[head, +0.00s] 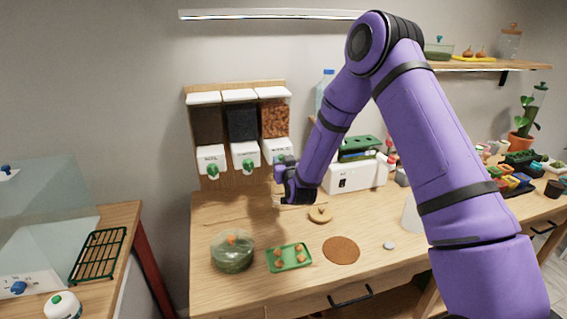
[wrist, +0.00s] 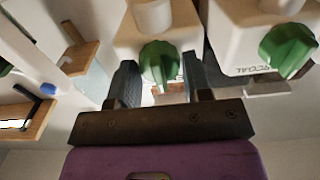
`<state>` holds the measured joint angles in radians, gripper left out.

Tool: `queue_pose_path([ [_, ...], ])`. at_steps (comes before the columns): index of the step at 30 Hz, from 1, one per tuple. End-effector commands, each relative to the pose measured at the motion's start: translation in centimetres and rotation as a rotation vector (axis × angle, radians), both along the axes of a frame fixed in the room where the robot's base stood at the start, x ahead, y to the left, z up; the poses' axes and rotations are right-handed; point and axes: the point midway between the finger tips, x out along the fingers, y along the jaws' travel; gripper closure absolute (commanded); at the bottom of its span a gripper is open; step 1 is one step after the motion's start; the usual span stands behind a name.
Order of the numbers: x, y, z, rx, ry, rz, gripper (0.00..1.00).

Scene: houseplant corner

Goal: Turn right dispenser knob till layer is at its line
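Three wall dispensers hang on a wooden board. The right dispenser (head: 275,118) holds orange-brown chunks behind its clear front. The left (head: 207,123) and middle (head: 242,122) ones hold dark material. My gripper (head: 281,172) is in front of the right dispenser's lower part and hides its knob from the head view. In the wrist view, the green knob (wrist: 159,62) lies between my two fingers, with a gap at each side, so the gripper looks open. A neighbouring green knob (wrist: 288,48) is at the right there. I cannot make out any layer or line beneath.
A white box (head: 355,178) stands right of my gripper. Bare tabletop lies below the dispensers.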

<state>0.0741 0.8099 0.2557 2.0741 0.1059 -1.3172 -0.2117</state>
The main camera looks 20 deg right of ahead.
Motion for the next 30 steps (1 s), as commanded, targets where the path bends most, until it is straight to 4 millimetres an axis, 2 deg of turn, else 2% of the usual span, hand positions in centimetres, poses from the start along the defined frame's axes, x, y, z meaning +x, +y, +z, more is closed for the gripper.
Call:
queue_pose_path([
  [1,-0.01,0.0,0.01,0.0,0.0,0.0,0.67],
  [3,-0.01,0.0,0.01,0.0,0.0,0.0,0.82],
  [11,-0.02,-0.01,0.01,0.016,0.0,0.0,0.82],
  [17,-0.02,-0.04,-0.01,0.094,0.0,0.0,0.82],
  [30,-0.03,-0.25,-0.06,0.47,0.0,-0.001,0.82],
])
